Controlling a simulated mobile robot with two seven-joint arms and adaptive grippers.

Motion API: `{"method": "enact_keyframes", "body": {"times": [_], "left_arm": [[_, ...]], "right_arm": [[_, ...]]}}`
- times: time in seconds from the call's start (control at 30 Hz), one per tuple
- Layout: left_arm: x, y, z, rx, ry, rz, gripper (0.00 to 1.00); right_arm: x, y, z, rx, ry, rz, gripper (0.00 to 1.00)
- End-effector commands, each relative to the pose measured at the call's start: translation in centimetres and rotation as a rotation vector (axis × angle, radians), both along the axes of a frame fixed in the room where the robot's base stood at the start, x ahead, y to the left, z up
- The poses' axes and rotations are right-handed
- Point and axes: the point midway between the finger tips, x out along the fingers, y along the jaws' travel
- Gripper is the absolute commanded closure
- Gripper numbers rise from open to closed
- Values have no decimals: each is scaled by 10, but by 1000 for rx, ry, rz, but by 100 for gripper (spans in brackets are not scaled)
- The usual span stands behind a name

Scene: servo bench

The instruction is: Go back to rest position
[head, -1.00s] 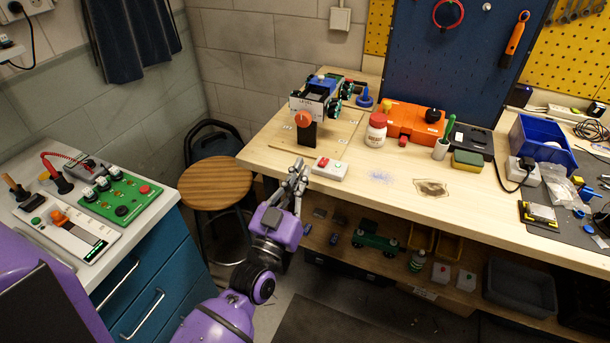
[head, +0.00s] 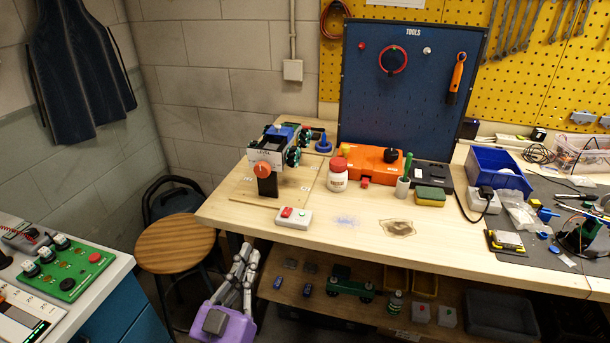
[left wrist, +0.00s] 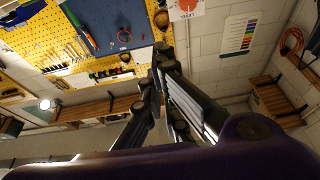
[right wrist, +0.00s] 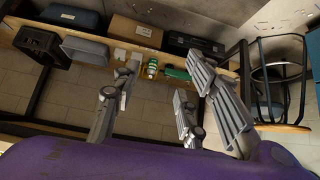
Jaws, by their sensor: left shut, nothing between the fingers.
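My left gripper (head: 246,254) points upward in the head view, in front of the wooden workbench's front-left edge and right of the stool. It is shut and empty. In the left wrist view its fingertips (left wrist: 162,58) come together, with wall and pegboard behind. My right gripper (right wrist: 160,72) shows only in the right wrist view. Its fingers stand apart with nothing between them, and the bench's lower shelf lies beyond.
A round wooden stool (head: 175,245) stands left of the bench. A counter with a green panel (head: 70,275) is at the lower left. The lower shelf holds a green toy vehicle (head: 350,286) and bins. An orange case (head: 375,160) and blue bin (head: 498,172) stand on the bench.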

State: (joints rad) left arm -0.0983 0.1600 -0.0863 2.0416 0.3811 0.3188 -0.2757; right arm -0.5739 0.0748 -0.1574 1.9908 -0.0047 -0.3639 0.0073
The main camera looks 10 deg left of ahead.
Motion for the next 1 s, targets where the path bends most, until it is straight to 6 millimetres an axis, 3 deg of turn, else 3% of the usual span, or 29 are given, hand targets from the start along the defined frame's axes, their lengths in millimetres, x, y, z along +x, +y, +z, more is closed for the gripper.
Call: {"method": "enact_keyframes", "body": {"times": [0.13,0.2,0.27,0.4,0.5,0.6,0.7,0.8,1.0], "left_arm": [[5,-7,-20,-10,84,-34,100],[6,-17,-53,2,203,-65,100],[-6,-23,-89,12,335,-78,100],[-64,-24,-177,33,656,-75,100],[-119,-21,-225,42,853,-54,100],[-172,-18,-259,48,1004,-31,100],[-215,-16,-276,53,1095,-14,100],[-242,-15,-282,46,1134,-3,100],[-256,-13,-285,42,1154,2,100]], "right_arm": [[-2,-1,-1,-1,5,3,60],[-3,0,-1,-1,9,3,60],[-3,0,1,1,13,4,60],[0,4,9,9,14,8,60],[4,8,17,16,5,15,60],[6,12,22,20,-1,21,60],[8,12,27,21,-7,24,60],[10,11,32,18,-14,23,60],[6,10,32,18,-8,20,60]]}}
